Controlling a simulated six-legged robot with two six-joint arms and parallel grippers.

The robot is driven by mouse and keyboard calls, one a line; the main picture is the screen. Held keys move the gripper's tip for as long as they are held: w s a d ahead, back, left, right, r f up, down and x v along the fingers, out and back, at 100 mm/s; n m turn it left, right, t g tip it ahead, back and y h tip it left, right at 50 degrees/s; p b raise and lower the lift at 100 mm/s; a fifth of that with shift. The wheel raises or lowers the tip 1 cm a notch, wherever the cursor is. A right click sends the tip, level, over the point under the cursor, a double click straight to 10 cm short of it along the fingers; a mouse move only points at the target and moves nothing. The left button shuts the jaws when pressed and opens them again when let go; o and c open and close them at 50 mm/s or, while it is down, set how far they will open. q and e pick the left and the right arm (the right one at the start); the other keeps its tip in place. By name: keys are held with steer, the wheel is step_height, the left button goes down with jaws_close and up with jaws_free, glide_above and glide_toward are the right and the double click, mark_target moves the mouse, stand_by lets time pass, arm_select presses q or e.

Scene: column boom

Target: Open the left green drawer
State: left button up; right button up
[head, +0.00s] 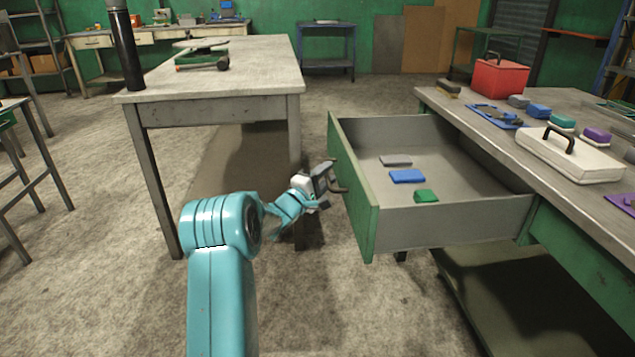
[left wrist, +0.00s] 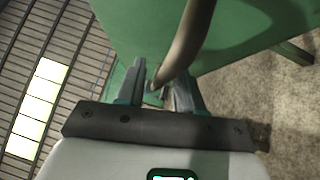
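The green-fronted drawer (head: 352,195) is pulled far out of the right-hand workbench. Its grey inside is visible from above. It holds a grey block (head: 396,161), a blue block (head: 407,176) and a green block (head: 426,196). Its curved dark handle (head: 338,188) is on the green front. My left gripper (head: 324,180) is at this handle, outside the front. In the left wrist view the handle (left wrist: 183,45) runs between the two fingers of my left gripper (left wrist: 158,85). The fingers stand apart, with a gap beside the handle. My right gripper is not in view.
The workbench top (head: 470,125) carries a red toolbox (head: 499,78), a white case (head: 570,155) and several small blocks. A grey table (head: 255,70) stands behind my left arm, its near leg close to the gripper. Bare floor (head: 350,310) lies in front of the drawer.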

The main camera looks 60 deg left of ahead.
arm_select(q)
steer(key=p+v, duration=0.3)
steer(key=v, duration=1.3)
steer(key=w+d+f+m+g+h, duration=0.3)
steer(key=w+d+f, duration=0.7)
steer(key=f, duration=0.3)
steer(key=s+d+f+m+g+h, duration=0.1)
steer(key=d+f+m+g+h, duration=0.45)
steer(key=d, duration=0.85)
steer(key=d+f+m+g+h, duration=0.1)
steer(key=d+f+m+g, duration=0.35)
steer(key=d+f, duration=0.75)
steer(key=s+d+m+g+h+p, duration=0.2)
steer(key=s+d+m+g, duration=0.3)
steer(key=s+d+m, duration=0.65)
steer(key=s+d+r+n+p, duration=0.1)
steer(key=d+r+n+p, duration=0.1)
steer(key=r+p, duration=2.3)
steer(key=shift+s+d, duration=0.25)
steer(key=shift+d, duration=0.45)
